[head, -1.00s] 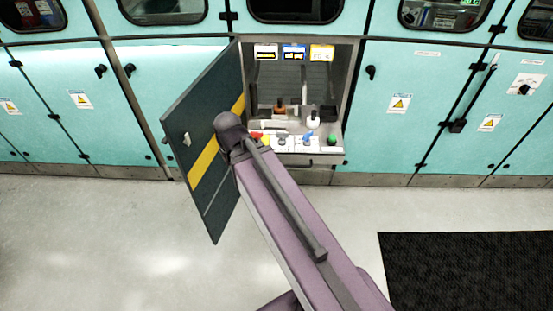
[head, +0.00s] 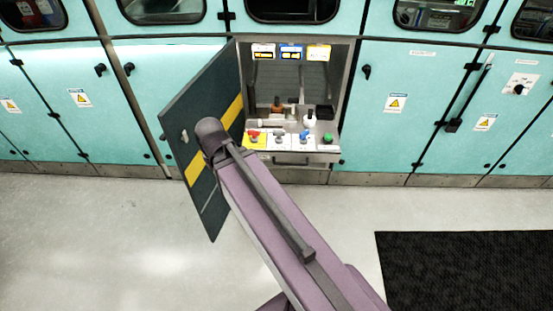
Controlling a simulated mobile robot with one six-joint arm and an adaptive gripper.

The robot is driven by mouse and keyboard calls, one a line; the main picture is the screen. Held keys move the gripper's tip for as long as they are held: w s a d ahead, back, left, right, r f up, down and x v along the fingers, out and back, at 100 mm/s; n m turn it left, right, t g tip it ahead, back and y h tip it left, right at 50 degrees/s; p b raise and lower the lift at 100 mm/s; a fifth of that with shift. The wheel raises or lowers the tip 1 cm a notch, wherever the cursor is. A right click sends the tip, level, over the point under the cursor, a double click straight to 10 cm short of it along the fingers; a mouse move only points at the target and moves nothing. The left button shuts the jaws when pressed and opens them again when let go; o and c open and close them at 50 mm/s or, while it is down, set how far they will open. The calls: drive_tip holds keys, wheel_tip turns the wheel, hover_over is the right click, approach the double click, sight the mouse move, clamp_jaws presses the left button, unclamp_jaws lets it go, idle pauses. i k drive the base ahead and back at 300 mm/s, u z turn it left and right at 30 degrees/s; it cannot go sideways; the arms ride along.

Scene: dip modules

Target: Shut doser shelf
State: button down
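The doser shelf (head: 290,160) is an open bay in the turquoise cabinet wall. It holds a panel with red, blue and green knobs and several bottles. Its dark door (head: 212,222) with a yellow stripe stands wide open, hinged at the bay's left side and swung out into the room. My purple arm reaches up from the bottom right, and its dark end joint overlaps the door's right part in the picture. My gripper is hidden, and I cannot tell whether it touches the door.
Turquoise cabinets with black handles and warning labels (head: 396,103) line the wall on both sides. A black mat (head: 465,275) lies on the floor at the lower right. The light grey floor (head: 80,245) at the left is clear.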

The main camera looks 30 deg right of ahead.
sight(289, 147)
drive_tip(key=u, duration=0.1)
drive_tip(key=k, duration=1.45)
drive_tip(key=z, duration=1.1)
drive_tip(key=i, duration=1)
drive_tip(key=z, duration=0.1)
